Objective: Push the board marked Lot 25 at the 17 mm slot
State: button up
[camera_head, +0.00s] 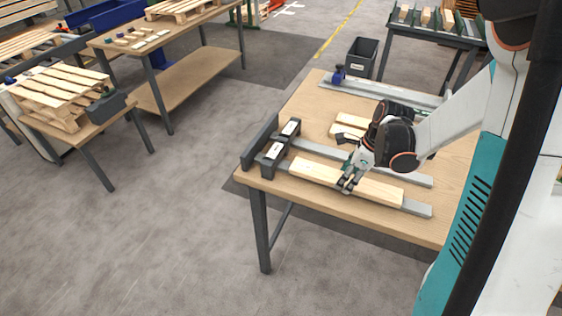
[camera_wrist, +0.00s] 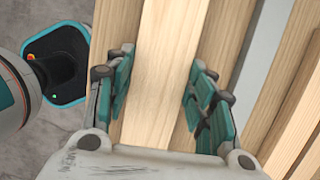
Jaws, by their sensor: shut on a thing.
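A long pale board (camera_head: 380,191) lies along the nearest grey rail on the table; its lot mark cannot be read. My gripper (camera_head: 347,184) is shut on this board near its middle. In the wrist view the board (camera_wrist: 160,70) runs between the green finger pads of my gripper (camera_wrist: 158,85). Two dark slot blocks with white labels stand at the left ends of the rails, a near one (camera_head: 270,163) and a far one (camera_head: 291,127). The labels are too small to read, so I cannot tell which is 17 mm. The board's left end lies close to the near block, apparently short of it.
A second grey rail (camera_head: 320,151) runs behind the held board. Shorter boards (camera_head: 350,122) lie farther back, partly hidden by my arm. A dark stop (camera_head: 259,143) edges the table's left side. A blue item (camera_head: 338,74) stands at the back corner. A dark bin (camera_head: 362,57) stands behind.

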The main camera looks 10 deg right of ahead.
aim_at(334, 175)
jog(key=shift+w+a, duration=0.8)
jog(key=shift+a, duration=0.35)
jog(key=shift+a+f+b, duration=0.1)
jog(key=shift+b, duration=0.25)
dwell(0.5)
jog(key=shift+w+a, duration=0.35)
jog(key=shift+a, duration=0.05)
jog(key=shift+s+d, duration=0.1)
jog(key=shift+d, duration=0.05)
jog(key=shift+s+d, duration=0.5)
jog(key=shift+d, duration=0.2)
jog(key=shift+s+d, duration=0.45)
jog(key=shift+d, duration=0.2)
jog(key=o, duration=1.3)
jog(key=shift+c, duration=0.2)
jog(key=shift+w, duration=0.1)
